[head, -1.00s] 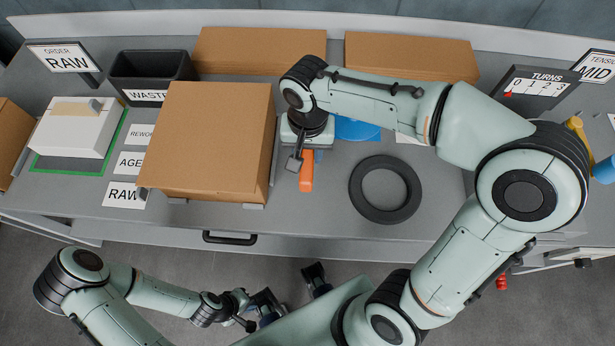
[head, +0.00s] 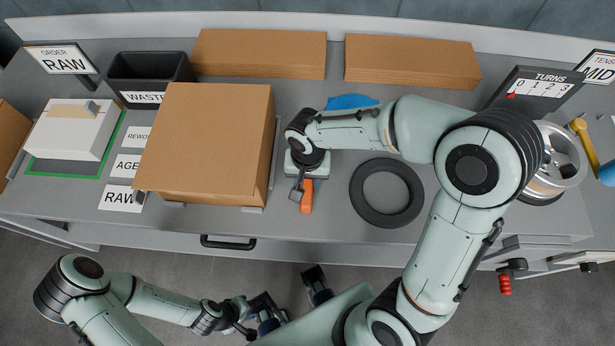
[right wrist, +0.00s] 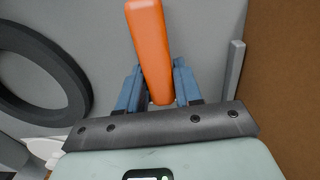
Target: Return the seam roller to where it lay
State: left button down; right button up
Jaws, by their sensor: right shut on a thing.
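The seam roller shows as an orange handle (head: 307,196) at the front middle of the bench; it also shows in the right wrist view (right wrist: 150,45). Its roller end is hidden. My right gripper (right wrist: 157,88) is shut on the handle, with one blue finger on each side. In the head view the right gripper is mostly hidden under its own wrist, just right of the large cardboard box. My left gripper (head: 290,295) is low in front of the bench, empty, its dark fingers apart.
The large cardboard box (head: 205,140) stands close left of the right gripper. A black ring (head: 387,220) lies to its right, with a blue piece (head: 352,101) behind. A metal wheel (head: 555,165) stands farther right. Bare bench lies between the handle and the ring.

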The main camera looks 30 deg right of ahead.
jog(key=shift+f, duration=0.1)
jog(key=shift+f, duration=0.15)
jog(key=o, duration=0.9)
jog(key=shift+o, duration=0.2)
jog(key=shift+r, duration=0.25)
notch_tip(320, 180, up, 13)
jog(key=p, duration=0.1)
jog(key=shift+w+d+p, duration=0.15)
jog(key=shift+d+p, duration=0.15)
jog(key=shift+d, duration=0.15)
